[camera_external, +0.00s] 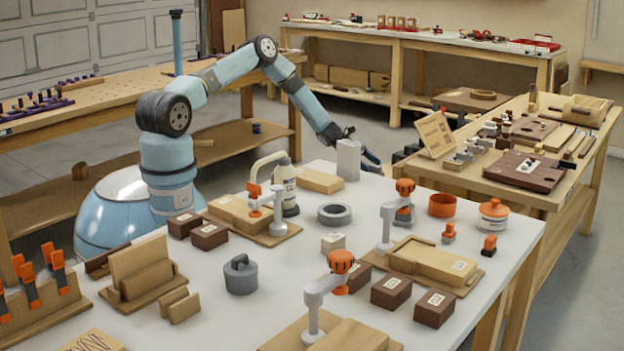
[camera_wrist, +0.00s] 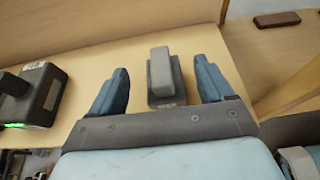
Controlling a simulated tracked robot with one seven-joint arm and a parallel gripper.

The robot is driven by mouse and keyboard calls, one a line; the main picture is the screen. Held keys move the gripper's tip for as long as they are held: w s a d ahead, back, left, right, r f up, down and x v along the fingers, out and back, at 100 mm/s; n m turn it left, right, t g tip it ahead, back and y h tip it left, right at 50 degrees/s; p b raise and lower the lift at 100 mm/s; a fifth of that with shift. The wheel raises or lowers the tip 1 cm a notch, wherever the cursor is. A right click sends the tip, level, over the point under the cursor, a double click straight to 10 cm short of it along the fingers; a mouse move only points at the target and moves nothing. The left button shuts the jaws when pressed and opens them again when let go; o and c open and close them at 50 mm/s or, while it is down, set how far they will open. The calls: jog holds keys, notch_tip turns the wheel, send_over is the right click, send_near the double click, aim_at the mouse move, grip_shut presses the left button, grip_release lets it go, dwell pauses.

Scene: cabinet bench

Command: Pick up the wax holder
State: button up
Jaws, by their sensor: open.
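A grey block-shaped object (camera_wrist: 160,72), possibly the wax holder, lies between the two blue fingers of my gripper (camera_wrist: 161,68) in the wrist view. It has a lighter raised top and a darker lower part, and gaps show on both sides. My gripper is open and not closed on it. In the external view my gripper (camera_external: 362,147) is at the far edge of the white table, by a pale grey upright block (camera_external: 348,161). I cannot tell if this is the same object. No label names the wax holder legibly.
In the wrist view a dark device (camera_wrist: 38,95) with a green light lies left on the light wood surface (camera_wrist: 95,62). The white table (camera_external: 215,325) holds clamps, wooden blocks, a grey ring (camera_external: 334,222) and a grey pot (camera_external: 240,279). A wooden bench (camera_external: 520,192) stands right.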

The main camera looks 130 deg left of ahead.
aim_at(381, 172)
jog(key=x, duration=0.4)
jog(key=shift+w+d+f, duration=0.1)
jog(key=shift+w+f, duration=0.15)
jog(key=shift+w, duration=0.1)
jog(key=shift+c, duration=0.4)
jog(key=c, duration=1.1)
